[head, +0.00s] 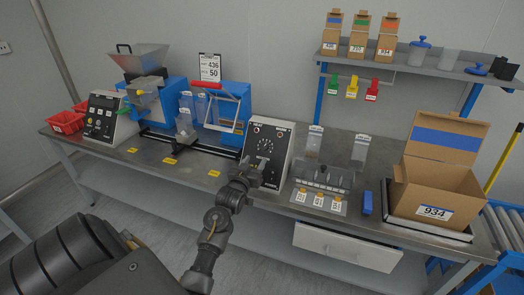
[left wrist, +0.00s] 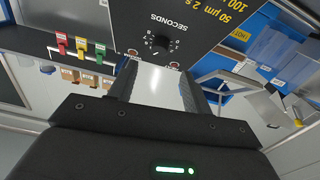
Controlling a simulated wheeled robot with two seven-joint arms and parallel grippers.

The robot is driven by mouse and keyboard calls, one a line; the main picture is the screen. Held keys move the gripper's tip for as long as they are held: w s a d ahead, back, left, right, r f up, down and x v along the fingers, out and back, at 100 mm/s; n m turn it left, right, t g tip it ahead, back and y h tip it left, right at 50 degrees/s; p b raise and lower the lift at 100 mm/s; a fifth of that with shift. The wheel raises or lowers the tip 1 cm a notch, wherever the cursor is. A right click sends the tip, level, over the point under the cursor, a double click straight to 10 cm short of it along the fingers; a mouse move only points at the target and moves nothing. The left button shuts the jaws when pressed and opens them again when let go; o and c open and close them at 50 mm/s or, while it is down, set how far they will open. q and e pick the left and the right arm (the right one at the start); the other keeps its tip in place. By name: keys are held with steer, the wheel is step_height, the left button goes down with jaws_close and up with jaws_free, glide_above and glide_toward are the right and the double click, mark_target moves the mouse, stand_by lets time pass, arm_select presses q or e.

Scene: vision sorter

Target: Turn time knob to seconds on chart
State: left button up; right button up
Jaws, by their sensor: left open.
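The time knob (head: 265,146) is a small dark dial ringed by white marks on the black face of the sloped control box (head: 283,153). In the left wrist view the knob (left wrist: 159,43) appears upside down with the label SECONDS; its pointer setting is too small to read. A chart (left wrist: 232,14) printed beside it starts with "50 µm 2 s". A clipboard card (head: 210,67) reads 436 and 50. My left gripper (head: 255,171) is open and empty in front of the box, below the knob in the head view. Its fingertips (left wrist: 159,72) are apart from the knob.
A blue-framed machine (head: 237,110) stands left of the control box. A rack with labelled tags (head: 318,197) stands to the right, then a blue block (head: 367,203) and an open carton (head: 433,189) marked 934. A shelf (head: 440,70) holds small boxes above.

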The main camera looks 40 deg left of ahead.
mark_target(264, 148)
arm_select(q)
steer(key=x, duration=0.8)
steer(key=shift+w+a+p, duration=0.1)
steer(key=shift+w+p, duration=0.1)
steer(key=shift+p, duration=0.15)
steer(key=shift+c, duration=0.7)
steer(key=c, duration=0.8)
steer(key=shift+n+y, duration=0.3)
